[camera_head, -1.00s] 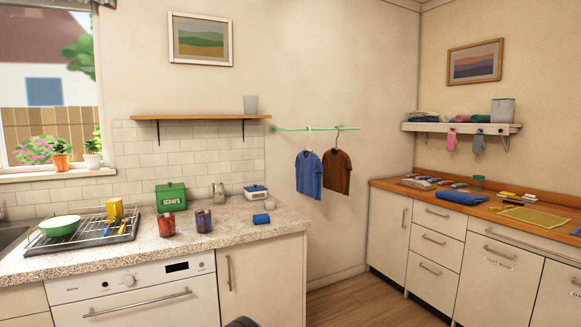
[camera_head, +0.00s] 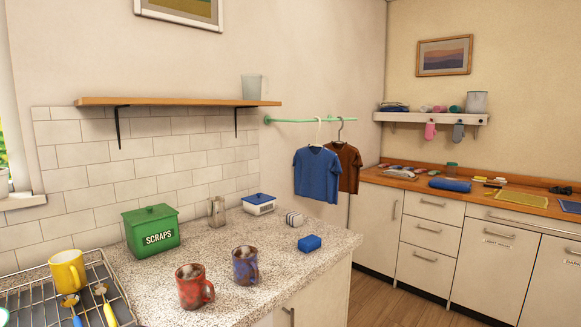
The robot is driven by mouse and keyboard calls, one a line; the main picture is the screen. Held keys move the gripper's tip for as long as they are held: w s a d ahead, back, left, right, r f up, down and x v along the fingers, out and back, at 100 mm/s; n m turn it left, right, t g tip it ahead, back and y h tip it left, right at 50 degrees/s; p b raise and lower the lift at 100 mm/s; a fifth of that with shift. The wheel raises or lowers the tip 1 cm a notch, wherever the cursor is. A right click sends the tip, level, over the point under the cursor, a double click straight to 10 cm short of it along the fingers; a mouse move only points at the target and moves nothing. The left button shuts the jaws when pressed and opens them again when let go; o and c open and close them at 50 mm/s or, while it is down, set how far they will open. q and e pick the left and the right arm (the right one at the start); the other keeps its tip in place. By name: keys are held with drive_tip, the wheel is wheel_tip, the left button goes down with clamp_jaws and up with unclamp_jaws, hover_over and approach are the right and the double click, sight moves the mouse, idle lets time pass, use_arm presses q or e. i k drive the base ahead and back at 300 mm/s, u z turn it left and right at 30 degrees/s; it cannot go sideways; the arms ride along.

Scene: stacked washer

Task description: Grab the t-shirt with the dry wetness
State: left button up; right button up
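A blue t-shirt (camera_head: 318,175) hangs on a white hanger from a green wall rail (camera_head: 310,120). A brown t-shirt (camera_head: 347,165) hangs on a dark hanger just behind it to the right and is partly hidden by the blue one. I cannot tell from their look which shirt is dry or wet. Neither of my grippers shows in the head view.
A wooden shelf (camera_head: 180,102) juts out left. Open floor (camera_head: 385,270) lies right of the counter.

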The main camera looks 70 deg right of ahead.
sight(317, 169)
drive_tip(key=z, duration=0.05)
drive_tip(key=i, duration=0.25)
drive_tip(key=z, duration=3.2)
